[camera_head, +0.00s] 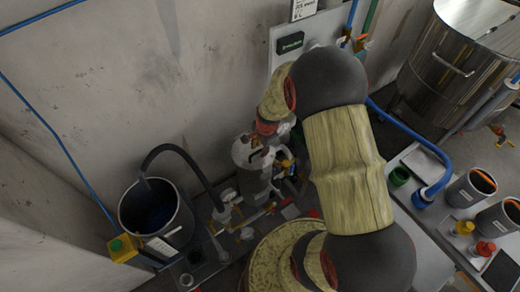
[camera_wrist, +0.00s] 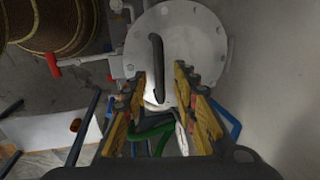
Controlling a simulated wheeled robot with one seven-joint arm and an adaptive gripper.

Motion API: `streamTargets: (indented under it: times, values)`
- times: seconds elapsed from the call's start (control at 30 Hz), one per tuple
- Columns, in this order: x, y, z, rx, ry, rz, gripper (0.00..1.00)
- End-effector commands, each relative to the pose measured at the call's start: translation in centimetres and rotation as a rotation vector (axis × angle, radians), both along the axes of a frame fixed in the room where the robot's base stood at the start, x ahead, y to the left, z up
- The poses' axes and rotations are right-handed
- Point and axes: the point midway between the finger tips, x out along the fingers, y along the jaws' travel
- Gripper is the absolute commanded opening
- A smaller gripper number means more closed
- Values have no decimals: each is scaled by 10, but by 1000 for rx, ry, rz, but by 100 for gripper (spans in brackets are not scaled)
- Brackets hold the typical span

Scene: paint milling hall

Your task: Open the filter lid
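In the wrist view the filter lid (camera_wrist: 190,38) is a round pale grey disc with bolts around its rim. A dark bar handle (camera_wrist: 155,50) lies across its middle. My gripper (camera_wrist: 160,78) is open, its yellow and black fingers spread over the lid's lower part, with the handle's lower end in the gap between them. Whether a finger touches the lid cannot be told. In the head view the filter (camera_head: 252,158) is a pale upright cylinder by the wall. My arm hides part of it and most of my gripper there. The lid looks seated on the filter.
A dark bucket (camera_head: 158,220) with a black hose (camera_head: 190,160) stands left of the filter. Pipes and small valves surround its base. A red valve handle (camera_wrist: 53,66) shows at left in the wrist view. The wall is close behind. A steel tank (camera_head: 455,60) stands at right.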

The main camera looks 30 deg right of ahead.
Motion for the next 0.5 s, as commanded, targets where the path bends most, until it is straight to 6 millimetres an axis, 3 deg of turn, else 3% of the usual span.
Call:
streamTargets:
  times: [0.33,0.5]
  values:
    - [0,0,-4,0,0,0,28]
    - [0,0,-4,0,0,1,18]
